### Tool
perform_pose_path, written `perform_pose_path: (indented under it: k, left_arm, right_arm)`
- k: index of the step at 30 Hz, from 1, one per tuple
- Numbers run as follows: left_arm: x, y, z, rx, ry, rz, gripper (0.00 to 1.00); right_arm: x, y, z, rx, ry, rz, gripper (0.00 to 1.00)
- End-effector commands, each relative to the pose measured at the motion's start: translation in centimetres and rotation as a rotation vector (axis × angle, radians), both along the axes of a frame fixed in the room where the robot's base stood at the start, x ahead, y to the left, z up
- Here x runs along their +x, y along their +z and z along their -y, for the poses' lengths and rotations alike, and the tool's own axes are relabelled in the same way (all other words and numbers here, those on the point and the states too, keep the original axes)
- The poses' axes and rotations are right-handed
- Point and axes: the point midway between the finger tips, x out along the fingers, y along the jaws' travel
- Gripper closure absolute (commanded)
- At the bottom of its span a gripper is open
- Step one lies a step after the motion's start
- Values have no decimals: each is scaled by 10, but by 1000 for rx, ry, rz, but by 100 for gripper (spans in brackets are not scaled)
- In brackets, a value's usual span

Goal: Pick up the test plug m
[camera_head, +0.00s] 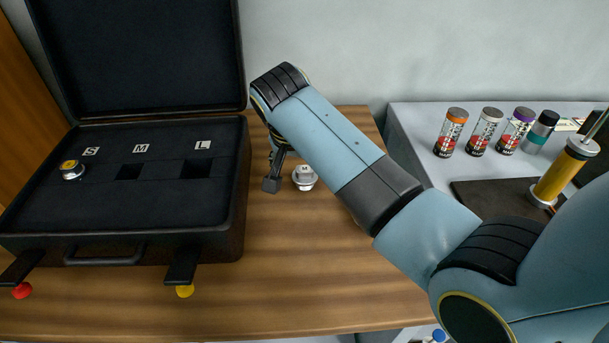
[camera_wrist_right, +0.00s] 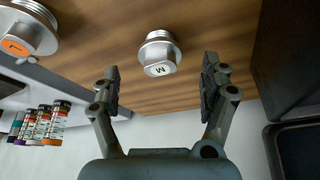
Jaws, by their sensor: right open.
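The test plug m (camera_head: 305,177) is a silver plug with a pale top on the wooden table, right of the black case. In the right wrist view, the plug (camera_wrist_right: 160,54) shows its letter M, ahead of the gap between my fingers. My right gripper (camera_wrist_right: 161,79) is open and empty, with one finger on each side of that line. In the head view, a fingertip (camera_head: 272,184) shows just left of the plug, and my right arm hides the rest. My left gripper is out of view.
The open black case (camera_head: 120,220) has slots marked S, M and L; a yellow-topped plug (camera_head: 72,170) sits at S, while M and L look empty. An orange-topped plug (camera_wrist_right: 24,32) lies nearby. Several small bottles (camera_head: 480,131) stand on the grey surface at right.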

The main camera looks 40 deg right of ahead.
Motion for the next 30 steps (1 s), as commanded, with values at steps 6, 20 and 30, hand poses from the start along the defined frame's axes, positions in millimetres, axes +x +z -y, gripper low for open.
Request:
perform_pose_path:
  k: [6,20,30]
  left_arm:
    - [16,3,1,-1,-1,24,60]
    - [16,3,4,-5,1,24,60]
    - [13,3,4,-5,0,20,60]
  right_arm:
    - [11,-29,14,-1,0,-2,21]
    - [13,-36,16,1,1,-1,39]
    - [13,-36,16,1,1,-1,84]
